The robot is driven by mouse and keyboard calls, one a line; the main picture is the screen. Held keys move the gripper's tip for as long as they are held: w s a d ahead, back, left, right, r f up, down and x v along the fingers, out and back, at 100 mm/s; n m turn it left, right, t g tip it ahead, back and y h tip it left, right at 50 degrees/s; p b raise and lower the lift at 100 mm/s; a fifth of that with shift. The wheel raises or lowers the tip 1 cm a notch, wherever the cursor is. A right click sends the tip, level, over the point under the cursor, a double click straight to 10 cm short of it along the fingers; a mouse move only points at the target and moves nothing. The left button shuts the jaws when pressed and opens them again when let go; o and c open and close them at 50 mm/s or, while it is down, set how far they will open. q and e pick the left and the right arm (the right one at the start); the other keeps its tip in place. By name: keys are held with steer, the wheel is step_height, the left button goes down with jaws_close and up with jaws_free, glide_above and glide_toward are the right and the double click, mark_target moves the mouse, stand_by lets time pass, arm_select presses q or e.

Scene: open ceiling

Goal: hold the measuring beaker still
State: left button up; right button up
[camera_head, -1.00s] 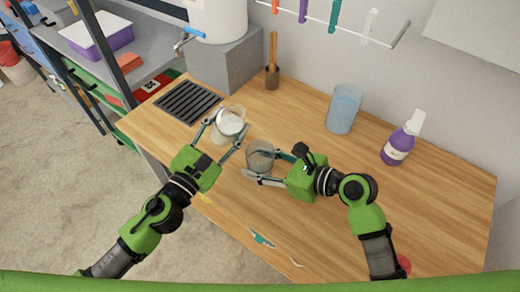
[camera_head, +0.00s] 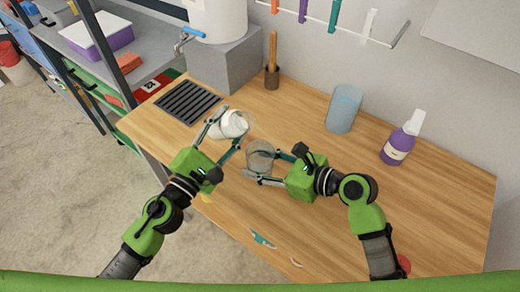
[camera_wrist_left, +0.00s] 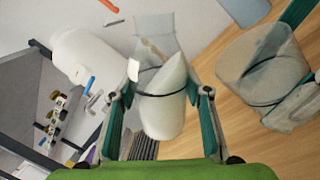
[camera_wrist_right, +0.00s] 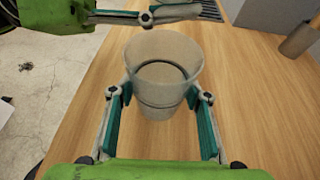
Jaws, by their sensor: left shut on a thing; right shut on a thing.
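A clear, tapered beaker with a dark line around it (camera_head: 260,154), the measuring beaker by its look, stands upright at the wooden counter's left part. My right gripper (camera_head: 264,166) is shut around its sides; the right wrist view shows the beaker (camera_wrist_right: 162,72) between both fingers, seemingly empty. My left gripper (camera_head: 224,138) is shut on a clear container with white contents (camera_head: 232,124), up and left of the beaker. In the left wrist view that container (camera_wrist_left: 160,100) has a slanted white surface, so it is tilted. The beaker (camera_wrist_left: 262,68) shows there at right.
A brown holder with a wooden stick (camera_head: 272,77) stands by the wall. A dark drain grate (camera_head: 188,102) lies at left.

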arm_select(q)
steer(key=shift+w+f+m, duration=0.1)
steer(key=shift+f+m, duration=0.1)
steer(key=shift+m, duration=0.1)
steer(key=shift+a+f, duration=0.1)
steer(key=shift+f, duration=0.15)
steer(key=shift+a+f+m, duration=0.1)
steer(key=shift+f+m, duration=0.3)
steer(key=shift+m, duration=0.2)
steer(key=shift+w+a+f+m+h, duration=0.1)
steer(key=shift+m+h, duration=0.1)
steer(key=shift+m, duration=0.3)
steer(key=shift+w+a+f+m+h, duration=0.1)
steer(key=shift+m+h, duration=0.1)
steer(key=shift+m, duration=0.3)
stand_by(0.4)
steer(key=shift+r+m, duration=0.65)
steer(key=shift+m, duration=0.35)
stand_by(0.4)
steer(key=shift+s+d+r+m+h, duration=0.2)
steer(key=shift+r+m, duration=0.1)
steer(key=shift+m, duration=0.2)
steer(key=shift+s+d+r+m+h, duration=0.1)
steer(key=shift+d+r+m, duration=0.15)
steer(key=shift+m, duration=0.25)
stand_by(3.0)
